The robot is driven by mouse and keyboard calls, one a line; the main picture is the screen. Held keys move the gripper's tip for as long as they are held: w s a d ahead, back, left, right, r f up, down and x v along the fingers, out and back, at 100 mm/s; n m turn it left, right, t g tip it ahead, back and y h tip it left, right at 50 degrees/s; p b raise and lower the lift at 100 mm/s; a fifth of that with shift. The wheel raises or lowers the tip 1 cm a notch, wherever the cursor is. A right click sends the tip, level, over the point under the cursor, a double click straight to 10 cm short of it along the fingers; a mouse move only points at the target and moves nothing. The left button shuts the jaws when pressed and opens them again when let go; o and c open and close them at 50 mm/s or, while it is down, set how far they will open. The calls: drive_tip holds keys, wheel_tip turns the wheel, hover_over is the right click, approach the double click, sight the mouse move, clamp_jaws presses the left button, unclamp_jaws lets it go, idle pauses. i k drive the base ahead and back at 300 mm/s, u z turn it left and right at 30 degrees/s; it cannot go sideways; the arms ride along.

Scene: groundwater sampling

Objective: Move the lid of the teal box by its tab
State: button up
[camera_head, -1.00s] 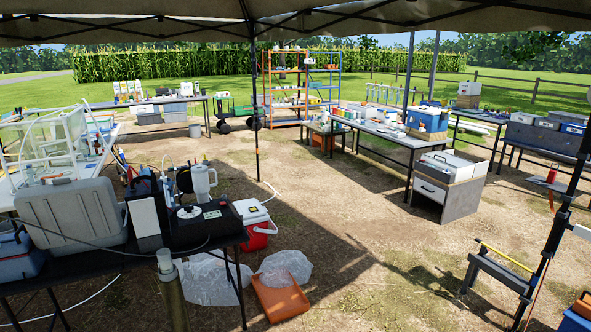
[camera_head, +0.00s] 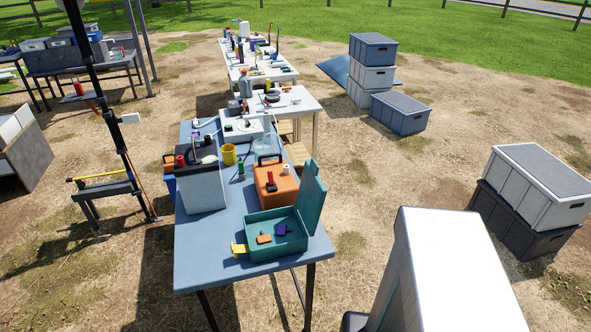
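The teal box (camera_head: 277,252) stands at the near end of the blue-topped table. Its lid (camera_head: 312,197) is open and stands up, leaning slightly, along the box's right side. Inside lie a small orange piece (camera_head: 264,239) and a dark purple piece (camera_head: 281,229). A yellow piece (camera_head: 240,248) sticks out at the box's left side; I cannot tell whether it is a tab. No tab is clear on the lid at this size. My gripper is not in view.
An orange case (camera_head: 275,187) stands right behind the teal box. A grey and white cooler (camera_head: 203,182) and a yellow cup (camera_head: 229,154) are on the same table (camera_head: 210,265). Grey crates (camera_head: 400,112) stand on the ground at right. Bare ground lies left and right of the table.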

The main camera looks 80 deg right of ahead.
sight(312, 193)
drive_tip(key=u, duration=0.2)
drive_tip(key=k, duration=0.55)
drive_tip(key=z, duration=2.45)
drive_tip(key=k, duration=0.2)
drive_tip(key=z, duration=1.85)
